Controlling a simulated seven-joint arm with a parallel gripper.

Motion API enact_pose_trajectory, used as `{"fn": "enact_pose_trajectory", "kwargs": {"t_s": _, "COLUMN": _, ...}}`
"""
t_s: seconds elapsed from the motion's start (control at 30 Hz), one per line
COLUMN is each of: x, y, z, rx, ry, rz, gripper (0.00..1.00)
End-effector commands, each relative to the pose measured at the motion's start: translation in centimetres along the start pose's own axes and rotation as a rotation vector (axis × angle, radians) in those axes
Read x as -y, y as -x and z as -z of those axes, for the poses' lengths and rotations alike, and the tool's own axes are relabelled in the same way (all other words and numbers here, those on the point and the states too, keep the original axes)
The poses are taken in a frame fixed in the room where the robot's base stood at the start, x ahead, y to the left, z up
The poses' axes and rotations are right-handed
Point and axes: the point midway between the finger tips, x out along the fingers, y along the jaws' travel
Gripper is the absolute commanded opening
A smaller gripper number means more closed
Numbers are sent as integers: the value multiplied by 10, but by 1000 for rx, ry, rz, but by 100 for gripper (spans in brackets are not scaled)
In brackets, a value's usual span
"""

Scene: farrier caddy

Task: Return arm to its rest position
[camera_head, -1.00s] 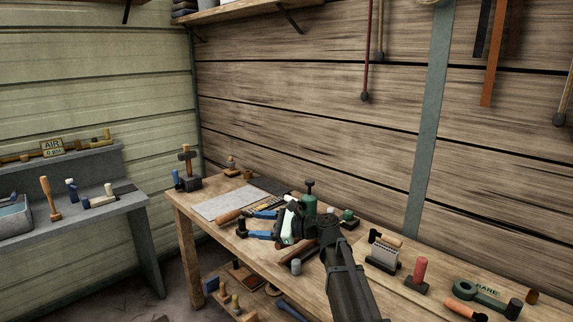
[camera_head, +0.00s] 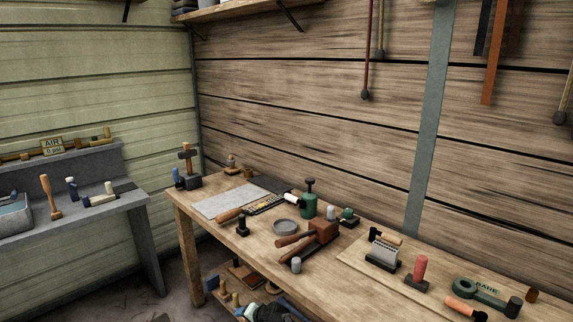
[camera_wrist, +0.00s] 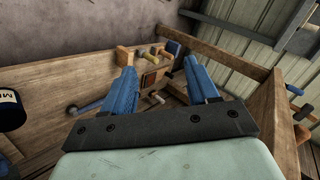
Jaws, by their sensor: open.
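My gripper (camera_wrist: 160,68) fills the lower middle of the wrist view. Its two blue fingers stand apart with nothing held between them. In the head view, part of my gripper's pale body (camera_head: 266,312) shows at the bottom edge, low in front of the workbench (camera_head: 345,258) and beside its lower shelf. Its fingertips are hard to make out there. Most of my arm is out of the head view.
Wooden boards (camera_wrist: 50,88) and small tools lie beyond my fingers in the wrist view. Floor left of the bench is open.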

Motion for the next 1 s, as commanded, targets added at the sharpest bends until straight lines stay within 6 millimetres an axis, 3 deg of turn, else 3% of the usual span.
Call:
{"fn": "enact_pose_trajectory", "kwargs": {"t_s": 0.03, "x": -31, "y": 5, "z": -15, "rx": 27, "ry": 15, "rz": -45, "gripper": 59}}
{"fn": "enact_pose_trajectory", "kwargs": {"t_s": 0.2, "x": -122, "y": 22, "z": -60, "rx": 134, "ry": 60, "rz": -186, "gripper": 59}}
{"fn": "enact_pose_trajectory", "kwargs": {"t_s": 0.5, "x": -262, "y": 79, "z": -150, "rx": 361, "ry": 105, "rz": -420, "gripper": 59}}
{"fn": "enact_pose_trajectory", "kwargs": {"t_s": 0.8, "x": -368, "y": 164, "z": -249, "rx": 624, "ry": 120, "rz": -624, "gripper": 59}}
{"fn": "enact_pose_trajectory", "kwargs": {"t_s": 1.0, "x": -416, "y": 227, "z": -310, "rx": 805, "ry": 118, "rz": -735, "gripper": 59}}
